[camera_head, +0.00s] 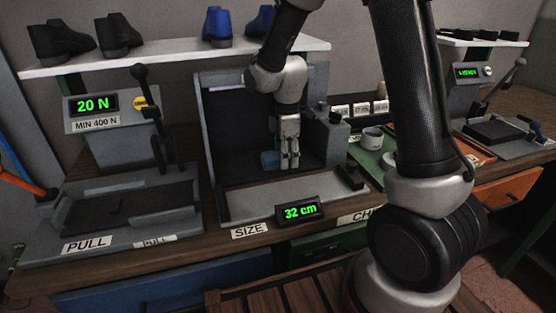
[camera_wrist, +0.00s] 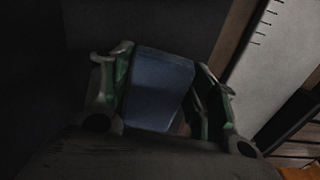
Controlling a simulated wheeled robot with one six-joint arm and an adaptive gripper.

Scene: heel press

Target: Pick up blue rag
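The blue rag (camera_head: 269,160) shows as a small blue block low inside the dark bay of the size gauge (camera_head: 240,203). My gripper (camera_head: 290,160) points down into that bay, right beside the rag, and hides part of it. In the wrist view the blue rag (camera_wrist: 158,88) fills most of the space between the two fingers of my gripper (camera_wrist: 163,85). The fingers stand apart. The left finger overlaps the rag's edge, and a narrow gap shows near the right finger. Whether both press on it is too dark to tell.
The gauge's side walls stand close around my gripper. A shelf (camera_head: 170,57) with dark and blue shoes runs above. The pull tester (camera_head: 123,200) stands to the left. A green tray (camera_head: 372,167) with a grey cup (camera_head: 372,140) is to the right.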

